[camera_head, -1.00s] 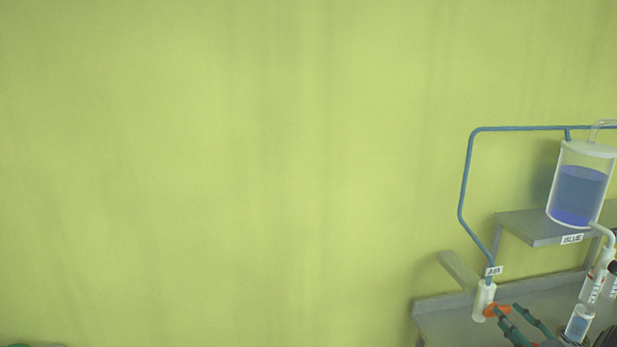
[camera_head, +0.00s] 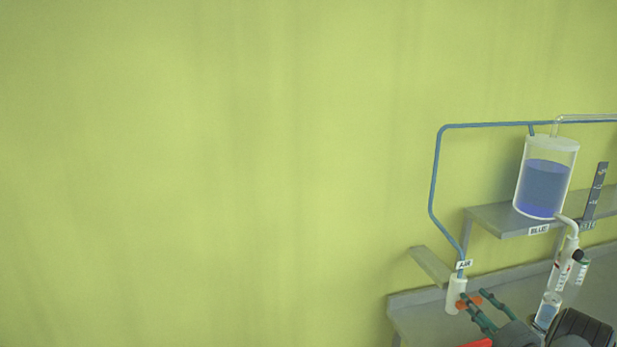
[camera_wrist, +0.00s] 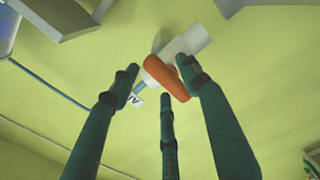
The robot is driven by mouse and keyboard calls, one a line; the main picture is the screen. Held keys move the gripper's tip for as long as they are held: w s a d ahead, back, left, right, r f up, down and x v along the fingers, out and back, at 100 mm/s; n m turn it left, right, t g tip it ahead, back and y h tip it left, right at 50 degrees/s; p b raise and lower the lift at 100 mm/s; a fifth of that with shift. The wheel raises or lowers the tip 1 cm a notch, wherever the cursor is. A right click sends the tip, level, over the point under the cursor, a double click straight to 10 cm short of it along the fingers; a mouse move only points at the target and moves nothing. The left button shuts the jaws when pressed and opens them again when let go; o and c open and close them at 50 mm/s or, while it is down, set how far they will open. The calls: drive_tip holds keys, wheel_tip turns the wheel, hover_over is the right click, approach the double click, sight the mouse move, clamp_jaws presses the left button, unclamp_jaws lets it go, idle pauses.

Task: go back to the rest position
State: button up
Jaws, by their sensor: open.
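My gripper (camera_head: 474,297) is at the lower right of the head view, its green fingers spread near the white air valve (camera_head: 455,295) with the orange handle (camera_head: 468,303). The orange handle (camera_wrist: 165,77) and the white valve body (camera_wrist: 187,42) lie beyond the fingertips. I cannot tell whether any finger touches the handle.
A glass reactor (camera_head: 546,185) with blue liquid stands on a grey shelf (camera_head: 490,217) labelled BLUE. A blue pipe (camera_head: 434,180) runs down to the valve. A small vessel (camera_head: 547,311) stands on the grey bench (camera_head: 415,315). The left side shows only bare yellow-green wall.

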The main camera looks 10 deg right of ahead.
drive_tip(key=n, duration=0.3)
drive_tip(key=shift+w+a+n+b, duration=0.1)
drive_tip(key=shift+a+n+b, duration=0.1)
drive_tip(key=shift+n+b, duration=0.15)
drive_tip(key=shift+r, duration=0.15)
